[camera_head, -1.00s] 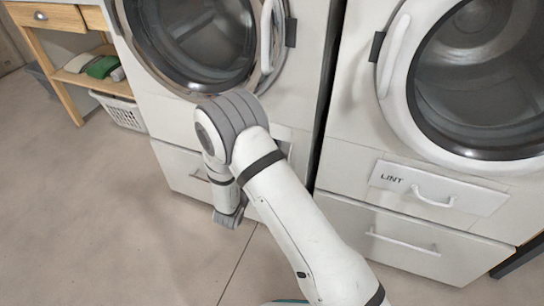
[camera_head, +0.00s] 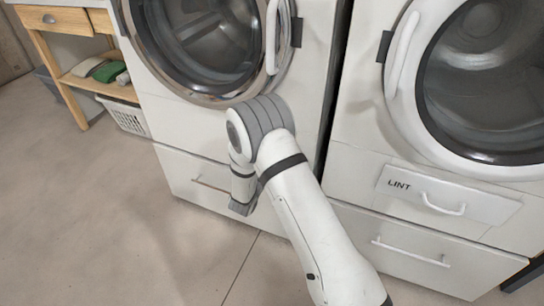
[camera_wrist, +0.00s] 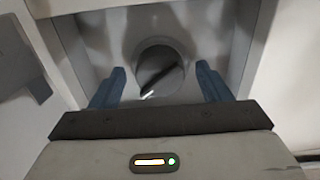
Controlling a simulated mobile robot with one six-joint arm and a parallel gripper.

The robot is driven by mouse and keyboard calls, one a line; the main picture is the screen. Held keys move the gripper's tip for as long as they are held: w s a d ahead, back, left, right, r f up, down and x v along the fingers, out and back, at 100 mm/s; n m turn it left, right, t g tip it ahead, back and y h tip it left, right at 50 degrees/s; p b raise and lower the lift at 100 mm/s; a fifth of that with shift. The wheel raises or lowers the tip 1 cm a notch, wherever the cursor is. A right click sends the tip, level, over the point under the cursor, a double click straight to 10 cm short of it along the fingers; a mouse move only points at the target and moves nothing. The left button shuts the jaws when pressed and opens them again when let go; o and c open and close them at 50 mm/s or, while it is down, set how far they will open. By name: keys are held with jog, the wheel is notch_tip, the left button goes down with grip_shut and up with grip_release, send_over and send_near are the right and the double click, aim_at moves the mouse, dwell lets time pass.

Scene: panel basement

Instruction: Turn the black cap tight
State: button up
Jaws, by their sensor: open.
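The black cap (camera_wrist: 152,71) is round and dark with a raised bar across its face, seen in the wrist view inside a grey recess (camera_wrist: 100,42). The bar is slanted, with a light mark near its lower left end. My gripper (camera_wrist: 161,74) is open, its two blue fingers apart, one to the left and one to the right of the cap in the picture. I see no clear contact, and the remaining depth is hard to tell. In the head view my arm hides the cap; the wrist end hangs low in front of the left machine (camera_head: 180,160).
The recess walls stand close around the fingers. The right machine (camera_head: 365,150) has a drawer labelled LINT (camera_head: 405,197). A wooden stand (camera_head: 62,85) with folded cloths and a white basket (camera_head: 127,117) are at the left. The floor (camera_head: 100,230) at front left is clear.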

jog(key=c, duration=1)
jog(key=shift+f+m+b, duration=0.1)
jog(key=shift+m+b, duration=0.3)
jog(key=m+b, duration=0.2)
jog(key=m, duration=0.1)
jog(key=shift+f, duration=0.1)
jog(key=m+b, duration=0.2)
jog(key=m, duration=0.2)
jog(key=shift+b, duration=0.3)
jog(key=m, duration=0.5)
jog(key=shift+r+m, duration=0.2)
jog(key=shift+m, duration=0.2)
jog(key=m, duration=0.5)
jog(key=shift+a, duration=0.1)
jog(key=shift+m, duration=0.3)
